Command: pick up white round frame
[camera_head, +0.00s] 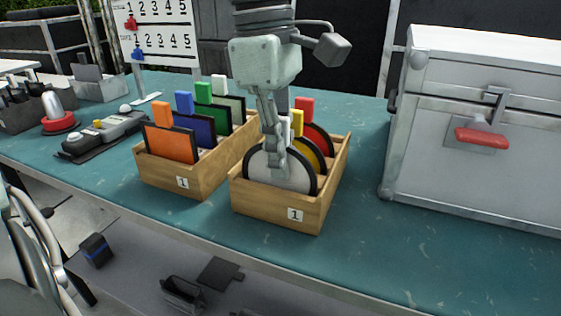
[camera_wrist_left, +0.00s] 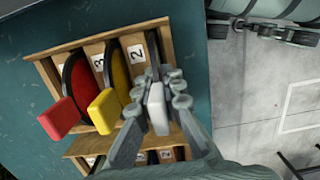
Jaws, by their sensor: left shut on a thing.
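The white round frame (camera_head: 265,172), a pale disc with a black rim, stands upright in the front of the right wooden box (camera_head: 252,203). My left gripper (camera_head: 273,140) comes down over it from above and is shut on its white tab. In the left wrist view the white tab (camera_wrist_left: 157,108) sits between the fingers of my left gripper (camera_wrist_left: 158,95), which hide the disc below. The yellow round frame (camera_head: 316,157) and the red round frame (camera_head: 321,138) stand behind it in the same box. My right gripper is not in view.
A second wooden box (camera_head: 160,181) with several square coloured frames stands close on the left. A large metal case (camera_head: 478,168) with a red handle stands on the right. The teal table (camera_head: 365,255) is clear in front of the case.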

